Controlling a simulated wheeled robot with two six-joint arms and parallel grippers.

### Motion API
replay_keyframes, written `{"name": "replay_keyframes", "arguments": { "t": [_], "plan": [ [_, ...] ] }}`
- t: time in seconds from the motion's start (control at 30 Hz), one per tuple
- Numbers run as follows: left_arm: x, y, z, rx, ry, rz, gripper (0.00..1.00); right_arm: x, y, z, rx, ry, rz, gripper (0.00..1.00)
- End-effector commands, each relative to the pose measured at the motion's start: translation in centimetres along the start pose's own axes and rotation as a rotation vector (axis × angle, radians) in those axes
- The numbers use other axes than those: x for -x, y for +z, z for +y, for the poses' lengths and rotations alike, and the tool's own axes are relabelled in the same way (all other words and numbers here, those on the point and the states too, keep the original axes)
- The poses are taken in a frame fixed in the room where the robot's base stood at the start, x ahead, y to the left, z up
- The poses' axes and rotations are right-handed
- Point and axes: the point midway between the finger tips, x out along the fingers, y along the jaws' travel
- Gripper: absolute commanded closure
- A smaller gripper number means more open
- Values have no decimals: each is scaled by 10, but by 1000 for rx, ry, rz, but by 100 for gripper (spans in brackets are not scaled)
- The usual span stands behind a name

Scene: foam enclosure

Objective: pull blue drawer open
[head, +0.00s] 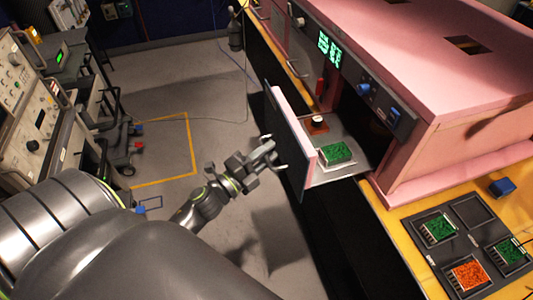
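The drawer stands open, pulled out to the left from the pink enclosure (430,70). Its front panel (289,150) has a dark blue-grey outer face and a pink inner side. Its grey tray (345,172) holds a green board (337,153) and a small reddish block (317,125) with a white-topped round part. My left gripper (277,153) is just left of the front panel, with its fingers apart and nothing seen between them. Whether a fingertip touches the panel, I cannot tell. No handle is clearly visible on the panel. My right gripper is out of view.
A dark tray (462,208) with green and orange boards lies on the yellow bench at right, near a small blue block (502,187). Blue knobs (364,90) sit on the enclosure's front. Instruments (40,110) stand at left. The grey floor between is open.

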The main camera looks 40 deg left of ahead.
Motion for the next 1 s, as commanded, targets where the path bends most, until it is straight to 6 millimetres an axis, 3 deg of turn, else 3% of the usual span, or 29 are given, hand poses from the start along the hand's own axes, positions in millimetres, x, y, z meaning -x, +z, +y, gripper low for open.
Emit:
{"name": "replay_keyframes", "arguments": {
  "t": [0.43,0.8,1.0],
  "plan": [
    [5,0,2,-1,0,0,68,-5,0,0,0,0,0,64],
    [60,0,7,-2,2,2,68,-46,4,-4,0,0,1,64],
    [77,0,3,0,1,2,68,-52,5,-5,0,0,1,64]
  ]
}}
